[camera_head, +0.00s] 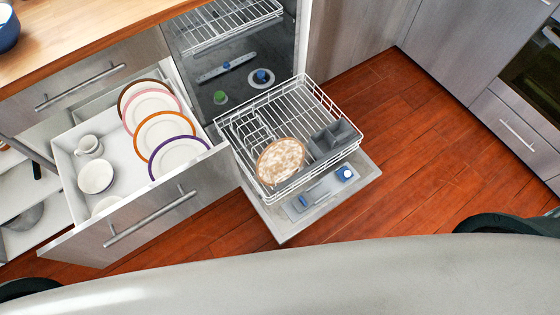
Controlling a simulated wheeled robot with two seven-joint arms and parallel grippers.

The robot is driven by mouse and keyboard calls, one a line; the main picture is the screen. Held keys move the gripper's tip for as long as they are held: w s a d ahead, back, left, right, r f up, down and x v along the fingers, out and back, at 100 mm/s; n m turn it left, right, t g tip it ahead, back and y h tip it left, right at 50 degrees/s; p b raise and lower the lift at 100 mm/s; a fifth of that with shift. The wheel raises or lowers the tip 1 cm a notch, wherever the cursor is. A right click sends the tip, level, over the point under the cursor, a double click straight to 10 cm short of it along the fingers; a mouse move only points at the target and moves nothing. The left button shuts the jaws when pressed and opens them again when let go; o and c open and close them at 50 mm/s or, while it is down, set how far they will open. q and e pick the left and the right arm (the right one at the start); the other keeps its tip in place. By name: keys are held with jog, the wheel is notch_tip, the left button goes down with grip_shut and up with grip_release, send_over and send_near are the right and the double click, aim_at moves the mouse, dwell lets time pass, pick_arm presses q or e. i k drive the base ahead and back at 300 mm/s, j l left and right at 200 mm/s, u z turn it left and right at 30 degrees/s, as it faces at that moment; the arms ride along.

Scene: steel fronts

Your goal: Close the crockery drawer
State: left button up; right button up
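The crockery drawer (140,212) is pulled out at the left, with a steel front and a long bar handle (150,218). Several plates with coloured rims (165,132) stand in it in a leaning row. White cups and bowls (96,176) sit in its left part. Neither of my grippers shows in the head view.
To the right of the drawer, the dishwasher stands open with its door (290,225) down. Its lower rack (318,100) is pulled out and holds a brown-and-white plate (280,160). A wooden counter (75,35) is above the drawer. The red wooden floor (420,150) is clear at the right.

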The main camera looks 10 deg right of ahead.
aim_at(148, 208)
jog(key=j+u, duration=0.25)
jog(key=u, duration=0.2)
jog(key=j+u, duration=0.4)
jog(key=k+l, duration=0.05)
jog(key=l, duration=0.05)
